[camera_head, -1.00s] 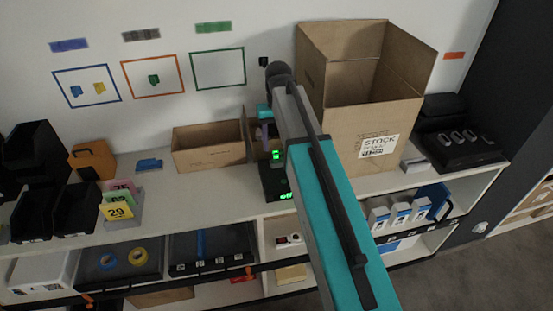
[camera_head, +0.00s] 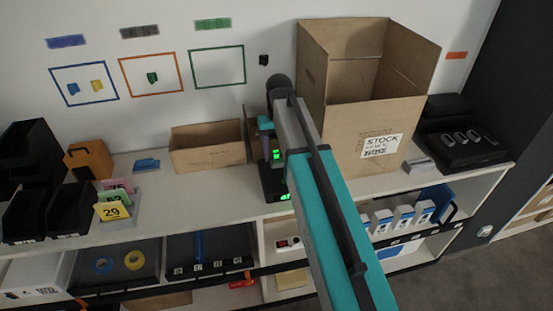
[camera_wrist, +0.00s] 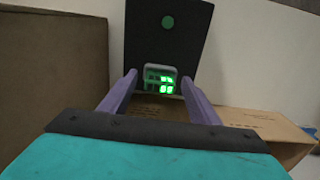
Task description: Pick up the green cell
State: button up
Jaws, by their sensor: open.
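A small pale block with green-lit segments, which I take as the green cell (camera_wrist: 161,86), shows between the purple fingertips of my gripper (camera_wrist: 159,76) in the wrist view. It sits against a dark stand (camera_wrist: 168,45) with a green dot. My gripper is open, with a finger on each side; I cannot tell whether either touches. In the head view, the cell's green light (camera_head: 276,154) shows beside my arm, above a dark base with a green display (camera_head: 285,197). My arm hides part of the stand and the gripper.
A tall open carton (camera_head: 375,110) stands close on the right of the stand, and a low open carton (camera_head: 207,158) on the left. Black bins (camera_head: 70,208) and numbered cards (camera_head: 112,211) are further left on the shelf. Bare shelf top lies in front of the low carton.

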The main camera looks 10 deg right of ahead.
aim_at(279, 151)
jog(key=c, duration=1.4)
jog(key=shift+r, duration=0.1)
jog(key=shift+r+p, duration=1.3)
jog(key=shift+r, duration=0.3)
jog(key=shift+s+r, duration=0.1)
jog(key=shift+r, duration=0.15)
jog(key=shift+s+f, duration=0.1)
jog(key=shift+s, duration=0.35)
jog(key=shift+s+d+r+b, duration=0.15)
jog(key=shift+s+d+r, duration=0.1)
jog(key=shift+s, duration=2.2)
jog(key=shift+s+d+r+b, duration=0.15)
jog(key=shift+s+d+b, duration=0.1)
jog(key=shift+s, duration=2.2)
jog(key=shift+s+d+r+b, duration=0.1)
jog(key=shift+s+d+r, duration=0.15)
jog(key=shift+s, duration=2.2)
